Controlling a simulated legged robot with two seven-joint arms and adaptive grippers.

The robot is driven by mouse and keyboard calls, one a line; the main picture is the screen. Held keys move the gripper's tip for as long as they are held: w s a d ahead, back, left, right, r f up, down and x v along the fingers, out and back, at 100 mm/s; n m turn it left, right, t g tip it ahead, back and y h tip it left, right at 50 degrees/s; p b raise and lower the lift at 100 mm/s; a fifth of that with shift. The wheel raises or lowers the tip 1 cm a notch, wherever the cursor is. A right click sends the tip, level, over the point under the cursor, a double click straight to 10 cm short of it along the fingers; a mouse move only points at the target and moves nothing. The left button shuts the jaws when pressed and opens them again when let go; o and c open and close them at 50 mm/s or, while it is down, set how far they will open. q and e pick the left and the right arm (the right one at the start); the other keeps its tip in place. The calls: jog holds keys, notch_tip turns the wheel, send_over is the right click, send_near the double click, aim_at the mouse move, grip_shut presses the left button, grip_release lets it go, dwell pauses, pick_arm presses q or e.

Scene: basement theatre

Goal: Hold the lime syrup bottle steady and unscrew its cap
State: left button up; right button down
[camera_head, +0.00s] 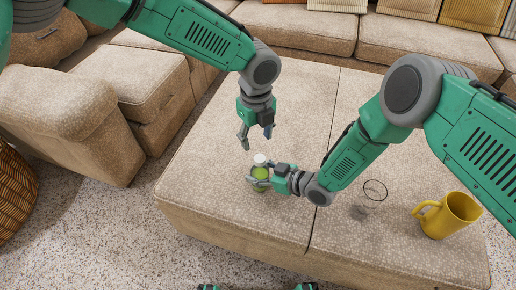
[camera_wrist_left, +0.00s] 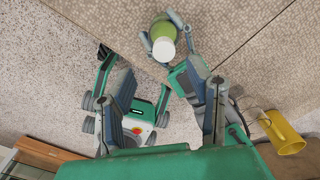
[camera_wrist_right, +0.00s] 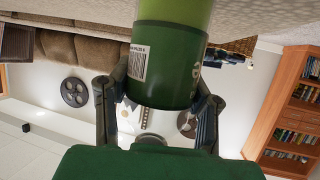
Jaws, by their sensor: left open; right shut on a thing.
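The lime syrup bottle (camera_head: 261,173) is green with a white cap (camera_head: 260,159) on top. It looks upright on or just above the beige ottoman (camera_head: 205,175); contact at its base cannot be told. My right gripper (camera_head: 259,180) is shut around the bottle's body from the right. The right wrist view shows the bottle's dark green label (camera_wrist_right: 168,65) with a barcode between the fingers. My left gripper (camera_head: 257,142) is open and empty, pointing down a little above the cap. The white cap (camera_wrist_left: 164,49) also shows beyond its fingers in the left wrist view.
A clear glass (camera_head: 370,195) and a yellow mug (camera_head: 450,214) stand on the ottoman to the right, near my right forearm. The ottoman's left part is clear. Beige sofas (camera_head: 300,25) line the back and left. A wicker basket (camera_head: 14,192) stands at the left edge.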

aim_at(255, 158)
jog(key=shift+s+a+f, duration=0.1)
jog(key=shift+s+a, duration=0.05)
jog(key=shift+a, duration=0.45)
pick_arm(q)
jog(key=m, duration=1.4)
jog(key=shift+s, duration=0.35)
pick_arm(e)
jog(key=shift+d, duration=0.55)
pick_arm(q)
jog(key=shift+a+f+m, duration=0.15)
jog(key=shift+f+m, duration=0.25)
jog(key=shift+f, duration=0.15)
pick_arm(e)
jog(key=shift+a, duration=0.15)
pick_arm(q)
notch_tip(255, 158, down, 7)
jog(key=shift+w, duration=0.1)
pick_arm(e)
jog(key=shift+f, duration=0.1)
